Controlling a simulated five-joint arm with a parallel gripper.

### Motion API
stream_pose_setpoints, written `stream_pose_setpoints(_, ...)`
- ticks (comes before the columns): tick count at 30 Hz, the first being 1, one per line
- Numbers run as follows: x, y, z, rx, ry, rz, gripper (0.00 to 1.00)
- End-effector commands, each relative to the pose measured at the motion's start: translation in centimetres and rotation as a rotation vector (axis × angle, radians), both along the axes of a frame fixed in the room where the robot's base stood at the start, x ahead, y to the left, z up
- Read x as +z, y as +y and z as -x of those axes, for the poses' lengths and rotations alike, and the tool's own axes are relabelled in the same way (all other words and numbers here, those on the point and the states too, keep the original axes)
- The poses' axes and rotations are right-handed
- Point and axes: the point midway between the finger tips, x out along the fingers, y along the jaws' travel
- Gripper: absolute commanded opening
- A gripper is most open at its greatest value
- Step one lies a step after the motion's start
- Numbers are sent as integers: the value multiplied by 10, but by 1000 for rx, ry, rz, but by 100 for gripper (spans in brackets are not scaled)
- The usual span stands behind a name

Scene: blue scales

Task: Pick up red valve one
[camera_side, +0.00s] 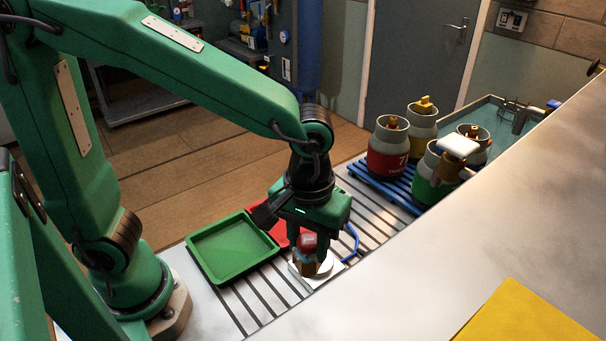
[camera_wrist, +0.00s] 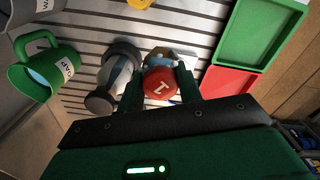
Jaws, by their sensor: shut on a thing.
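Red valve one has a round red cap (camera_side: 307,241) above a brassy lower part in the side view. In the wrist view, its red top (camera_wrist: 160,83) bears a white 1. My gripper (camera_side: 308,256) points down with its fingers shut on the valve, one on each side. In the wrist view, my gripper (camera_wrist: 160,88) has the red cap between its two dark green fingers. A small white scale (camera_side: 326,270) lies right under or behind the valve. I cannot tell whether the valve touches it.
A green tray (camera_side: 233,247) and a red tray (camera_wrist: 230,82) lie beside my gripper. Gas bottles (camera_side: 387,150) stand on a blue rack (camera_side: 371,182) at the back right. A grey piece (camera_wrist: 120,62) and a green mug (camera_wrist: 45,70) are close by in the wrist view.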

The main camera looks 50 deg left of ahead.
Motion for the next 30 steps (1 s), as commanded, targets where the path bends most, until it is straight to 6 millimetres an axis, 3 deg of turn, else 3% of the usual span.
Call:
stream_pose_setpoints(9,15,-16,18,-2,-3,2,0)
stream_pose_setpoints(30,16,-17,20,1,-2,1,0)
